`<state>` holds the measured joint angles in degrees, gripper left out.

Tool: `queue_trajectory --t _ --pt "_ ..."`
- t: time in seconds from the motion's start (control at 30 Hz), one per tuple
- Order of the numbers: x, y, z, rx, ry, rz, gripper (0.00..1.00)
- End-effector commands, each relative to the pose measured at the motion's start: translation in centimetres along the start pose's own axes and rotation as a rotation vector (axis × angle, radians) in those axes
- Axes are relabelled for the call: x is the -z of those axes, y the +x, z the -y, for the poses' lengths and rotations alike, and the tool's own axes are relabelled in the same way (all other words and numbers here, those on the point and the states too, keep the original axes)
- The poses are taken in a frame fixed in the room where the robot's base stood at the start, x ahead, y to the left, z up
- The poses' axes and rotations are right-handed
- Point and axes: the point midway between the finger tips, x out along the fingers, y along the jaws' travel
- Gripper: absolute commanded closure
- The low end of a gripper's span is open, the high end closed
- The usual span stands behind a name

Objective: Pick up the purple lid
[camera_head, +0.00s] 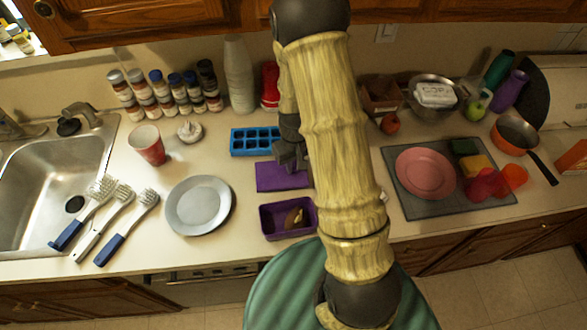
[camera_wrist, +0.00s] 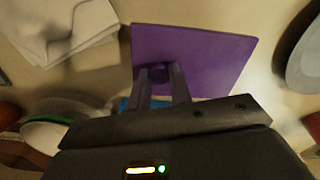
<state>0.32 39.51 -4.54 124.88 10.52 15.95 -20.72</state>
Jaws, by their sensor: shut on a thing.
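The purple lid (camera_head: 280,178) is a flat rectangle in the middle of the counter, in front of the blue ice tray. In the wrist view the lid (camera_wrist: 210,52) fills the upper middle. My gripper (camera_head: 292,158) is at the lid's right part in the head view. My arm hides the lid's right edge in the head view. I cannot tell whether the lid touches the counter.
A purple box (camera_head: 268,221) with a brownish item inside stands in front of the lid. The blue ice tray (camera_head: 252,142) is behind it. A grey plate (camera_head: 198,204) lies to the left, and a grey mat (camera_head: 415,205) with a pink plate (camera_head: 425,172) to the right.

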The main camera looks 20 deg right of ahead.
Motion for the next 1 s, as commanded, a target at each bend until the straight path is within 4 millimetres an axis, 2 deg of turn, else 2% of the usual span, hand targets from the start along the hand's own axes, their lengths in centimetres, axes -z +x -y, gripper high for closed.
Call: queue_trajectory --t 0.3,0.43,0.6,1.0 --pt "0.1 -5.4 0.0 -0.001 0.0 -0.006 1.0" --pt "0.1 -6.9 0.0 0.0 0.0 -0.003 1.0" --pt "0.0 -7.6 0.0 0.0 0.0 0.0 1.0" --pt "0.0 -7.6 0.0 0.0 0.0 0.0 1.0"
